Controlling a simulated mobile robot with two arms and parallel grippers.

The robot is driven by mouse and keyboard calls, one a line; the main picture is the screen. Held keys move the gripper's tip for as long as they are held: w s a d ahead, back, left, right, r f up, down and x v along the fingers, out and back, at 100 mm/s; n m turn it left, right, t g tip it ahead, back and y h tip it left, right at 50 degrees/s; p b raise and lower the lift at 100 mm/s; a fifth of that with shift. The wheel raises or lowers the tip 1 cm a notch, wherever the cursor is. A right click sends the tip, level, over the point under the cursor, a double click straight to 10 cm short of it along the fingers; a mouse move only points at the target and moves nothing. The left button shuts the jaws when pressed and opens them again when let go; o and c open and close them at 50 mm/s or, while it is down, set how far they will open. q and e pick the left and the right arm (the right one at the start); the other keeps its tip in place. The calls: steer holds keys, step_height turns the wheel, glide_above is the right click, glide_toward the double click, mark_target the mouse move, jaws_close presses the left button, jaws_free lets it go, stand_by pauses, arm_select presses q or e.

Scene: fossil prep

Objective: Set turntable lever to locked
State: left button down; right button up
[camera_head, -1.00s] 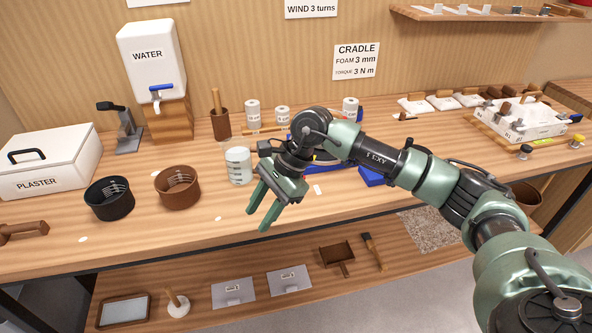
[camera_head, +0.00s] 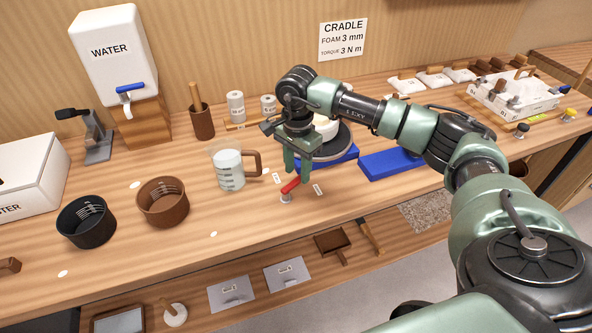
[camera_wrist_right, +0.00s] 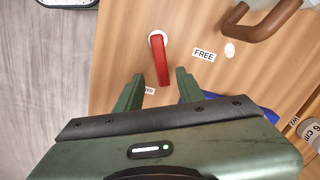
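The red turntable lever (camera_head: 291,186) stands on a round pale pivot near the front of the bench; it also shows in the right wrist view (camera_wrist_right: 161,60). Its handle points back from the pivot, between two small white labels. One label reads FREE (camera_wrist_right: 204,54); the other (camera_wrist_right: 149,90) is partly hidden by my gripper. My right gripper (camera_head: 297,174) points down over the handle's end. Its fingers (camera_wrist_right: 160,77) are apart, with the lever's tip between them in the wrist view; I cannot tell whether they touch it. The turntable (camera_head: 336,147) is partly hidden behind my arm. My left gripper is out of view.
A measuring jug (camera_head: 229,170) with a brown handle stands left of the lever. A brown bowl (camera_head: 163,203) and a black bowl (camera_head: 87,222) are further left. A blue block (camera_head: 390,164) lies to the right. The bench front is clear around the lever.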

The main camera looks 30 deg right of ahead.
mark_target(293, 188)
steer(key=shift+w+f, duration=0.1)
steer(key=shift+f, duration=0.55)
steer(key=shift+w+f, duration=0.1)
steer(key=shift+f, duration=0.5)
jaws_close()
steer(key=m+b, duration=0.1)
steer(key=s+m+b, duration=0.1)
steer(key=m, duration=0.1)
steer(key=shift+f, duration=0.15)
steer(key=shift+s+r+m+b, duration=0.2)
steer(key=shift+s+m+b, duration=0.25)
steer(key=shift+m, duration=0.75)
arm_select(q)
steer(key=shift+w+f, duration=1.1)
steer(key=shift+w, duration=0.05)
